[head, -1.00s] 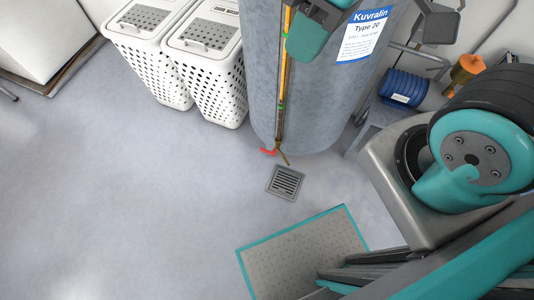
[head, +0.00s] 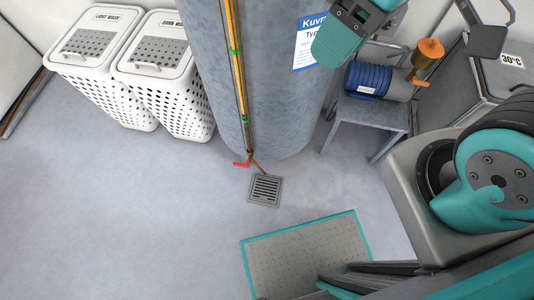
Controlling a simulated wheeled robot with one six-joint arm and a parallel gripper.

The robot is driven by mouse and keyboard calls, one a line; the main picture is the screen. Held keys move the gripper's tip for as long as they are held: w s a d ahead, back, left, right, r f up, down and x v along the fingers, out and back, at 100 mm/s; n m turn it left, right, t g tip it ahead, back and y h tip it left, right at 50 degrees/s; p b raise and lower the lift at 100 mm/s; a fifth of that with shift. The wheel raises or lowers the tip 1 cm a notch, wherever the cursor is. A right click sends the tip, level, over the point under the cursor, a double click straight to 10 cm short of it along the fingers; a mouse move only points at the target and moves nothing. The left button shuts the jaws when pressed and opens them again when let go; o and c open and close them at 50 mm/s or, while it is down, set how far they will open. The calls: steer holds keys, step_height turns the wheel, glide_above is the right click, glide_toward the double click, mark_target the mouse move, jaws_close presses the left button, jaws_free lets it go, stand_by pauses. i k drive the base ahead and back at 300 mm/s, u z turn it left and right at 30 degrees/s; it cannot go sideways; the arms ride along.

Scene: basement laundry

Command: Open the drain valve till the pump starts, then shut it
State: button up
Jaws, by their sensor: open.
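The drain valve shows as a small red lever (head: 241,164) low at the front foot of the grey tank (head: 270,110). A short brass spout beside the lever points down toward a square floor drain (head: 265,190). The blue ribbed pump (head: 372,81), with an orange cup and fitting at its right end, sits on a grey stand (head: 368,116) right of the tank. I cannot tell whether the pump runs or whether water flows.
Two white perforated laundry baskets (head: 160,75) stand left of the tank. A yellow-brown pipe (head: 238,70) runs down the tank's front. A grey cabinet marked 30°C (head: 485,75) is at the right. The floor (head: 100,220) at front left is clear.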

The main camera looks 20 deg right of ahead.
mark_target(247, 166)
steer(key=z, duration=1.7)
steer(key=k, duration=1.25)
steer(key=u, duration=2.7)
